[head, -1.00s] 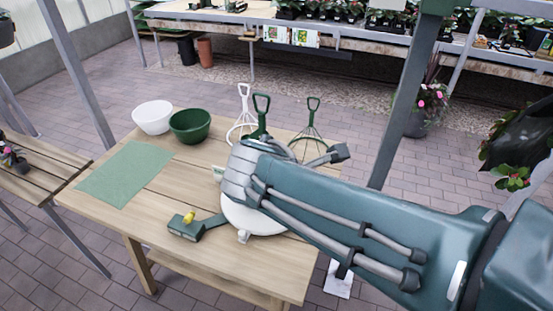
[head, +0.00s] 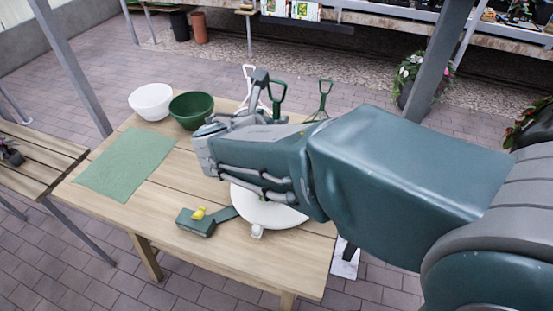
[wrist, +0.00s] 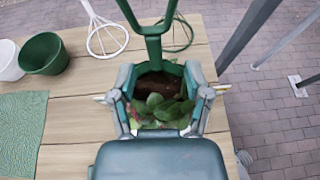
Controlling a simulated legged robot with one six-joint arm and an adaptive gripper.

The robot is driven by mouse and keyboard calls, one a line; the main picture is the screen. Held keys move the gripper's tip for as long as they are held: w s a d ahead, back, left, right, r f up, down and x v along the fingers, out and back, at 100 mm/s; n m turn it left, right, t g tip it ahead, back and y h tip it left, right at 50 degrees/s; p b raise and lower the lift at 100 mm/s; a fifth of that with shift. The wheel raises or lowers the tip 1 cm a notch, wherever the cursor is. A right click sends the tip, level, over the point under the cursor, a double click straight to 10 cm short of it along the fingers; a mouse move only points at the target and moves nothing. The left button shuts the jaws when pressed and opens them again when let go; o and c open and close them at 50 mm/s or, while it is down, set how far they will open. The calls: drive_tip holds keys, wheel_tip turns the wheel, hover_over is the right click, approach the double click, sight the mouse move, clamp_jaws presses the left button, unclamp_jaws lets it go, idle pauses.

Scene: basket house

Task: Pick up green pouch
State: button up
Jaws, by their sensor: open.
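In the wrist view, a green pouch-like holder (wrist: 173,68) with brown soil and green leaves showing in it lies between the two fingers of my gripper (wrist: 160,96). I cannot tell whether the leaves are real or printed. The fingers are apart, one on each side of it, and I cannot see a firm grip. A green upright handle (wrist: 153,30) rises at its far side. In the head view the handle (head: 277,92) sticks up behind my arm, which hides the holder.
White (head: 151,101) and green (head: 191,109) bowls and a green mat (head: 124,162) are on the wooden table (head: 110,205). A white round plate (head: 268,210) and green box with a yellow item (head: 195,224) sit near the front. White (wrist: 103,35) and green wire stands (wrist: 183,35) are behind.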

sight(274, 114)
drive_tip(key=w+f, duration=0.2)
drive_tip(key=w, duration=0.1)
drive_tip(key=shift+w+d+f, duration=0.25)
drive_tip(key=shift+w+d, duration=0.05)
drive_tip(key=shift+d, duration=0.1)
drive_tip(key=shift+w+d+f, duration=0.2)
drive_tip(key=shift+w, duration=0.3)
clamp_jaws()
drive_tip(key=shift+r, duration=0.1)
